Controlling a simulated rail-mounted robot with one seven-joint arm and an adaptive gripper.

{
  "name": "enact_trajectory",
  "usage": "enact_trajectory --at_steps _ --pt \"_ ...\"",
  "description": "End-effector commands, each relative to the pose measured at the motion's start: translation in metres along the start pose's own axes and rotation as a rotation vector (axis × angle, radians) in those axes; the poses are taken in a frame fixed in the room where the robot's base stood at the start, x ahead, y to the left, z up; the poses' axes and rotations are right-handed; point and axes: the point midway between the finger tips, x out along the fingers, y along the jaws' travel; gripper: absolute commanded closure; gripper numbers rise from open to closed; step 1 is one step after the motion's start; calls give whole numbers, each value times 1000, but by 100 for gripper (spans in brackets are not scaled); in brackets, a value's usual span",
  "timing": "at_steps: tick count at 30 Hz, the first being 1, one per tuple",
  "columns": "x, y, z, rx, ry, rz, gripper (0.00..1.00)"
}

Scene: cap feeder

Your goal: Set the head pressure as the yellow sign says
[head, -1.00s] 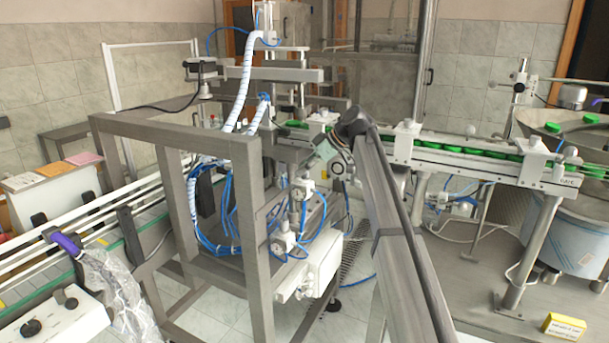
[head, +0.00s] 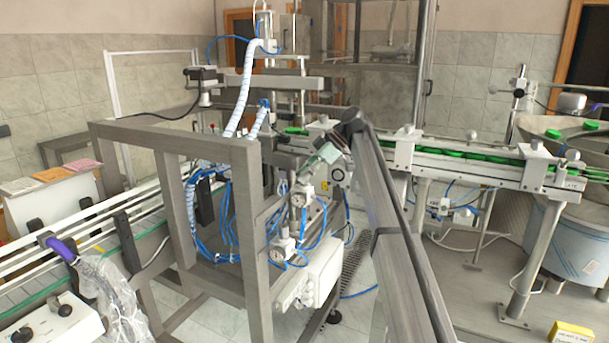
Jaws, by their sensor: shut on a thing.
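A yellow sign (head: 571,332) stands on the floor plate at the bottom right, cut off by the picture edge. Its writing is too small to read. An upper pressure regulator with a round gauge (head: 298,200) is on the machine frame. A second gauge (head: 278,254) sits lower on the frame. The needles and scales cannot be read. My gripper (head: 306,177) is at the top of the upper regulator, shut on what looks like its knob. The fingers and the knob are small and mostly hidden in this view.
Blue air hoses (head: 212,225) hang around the regulators. A grey frame post (head: 254,245) stands left of them, and a white box (head: 325,268) sits below right. A conveyor with green caps (head: 478,157) runs to the right of my arm.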

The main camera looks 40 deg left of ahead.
Motion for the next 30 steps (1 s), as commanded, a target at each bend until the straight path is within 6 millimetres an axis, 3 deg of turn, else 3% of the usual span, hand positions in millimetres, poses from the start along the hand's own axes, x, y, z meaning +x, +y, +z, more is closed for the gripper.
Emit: enact_trajectory --at_steps 4,5,6,7,20,30 --pt "1 -1 1 2 -1 -2 100" --pt "1 -1 1 2 -2 -2 65" --pt "1 -1 1 2 -2 -2 51" --pt "1 -1 1 2 -1 -2 46" --pt "0 -2 0 28 -1 26 46" --pt "-1 -7 -3 275 -1 275 46"
